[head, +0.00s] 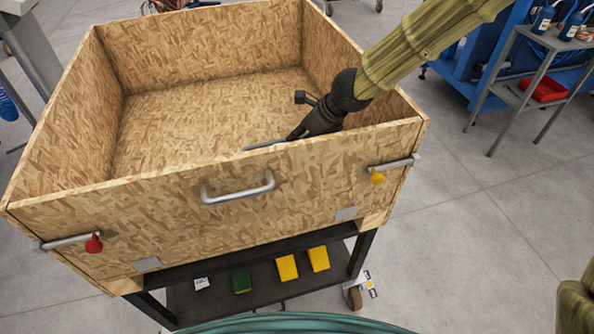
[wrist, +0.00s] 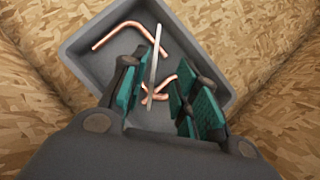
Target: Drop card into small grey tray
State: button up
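In the wrist view, my gripper (wrist: 165,80) points down over the small grey tray (wrist: 78,48), with its teal-padded fingers spread apart. The card (wrist: 155,62) shows nearly edge-on as a thin pale strip between the fingers, close beside the left finger pad and apart from the right one. I cannot tell whether it touches the left pad or anything in the tray. In the head view, my gripper (head: 298,131) reaches down inside the wooden bin; its fingertips, the card and most of the tray are hidden behind the front wall.
Bent copper tubes (wrist: 118,30) lie in the tray, one partly below the card. The high-walled wooden bin (head: 190,110) surrounds the tray, with its right wall near my arm. Yellow blocks (head: 287,268) sit on the shelf below. The bin floor at left is clear.

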jog(key=shift+r, duration=0.15)
jog(key=v, duration=1.1)
jog(key=shift+s+d+r, duration=0.2)
jog(key=shift+s+r, duration=0.05)
jog(key=shift+r, duration=0.05)
dwell(0.6)
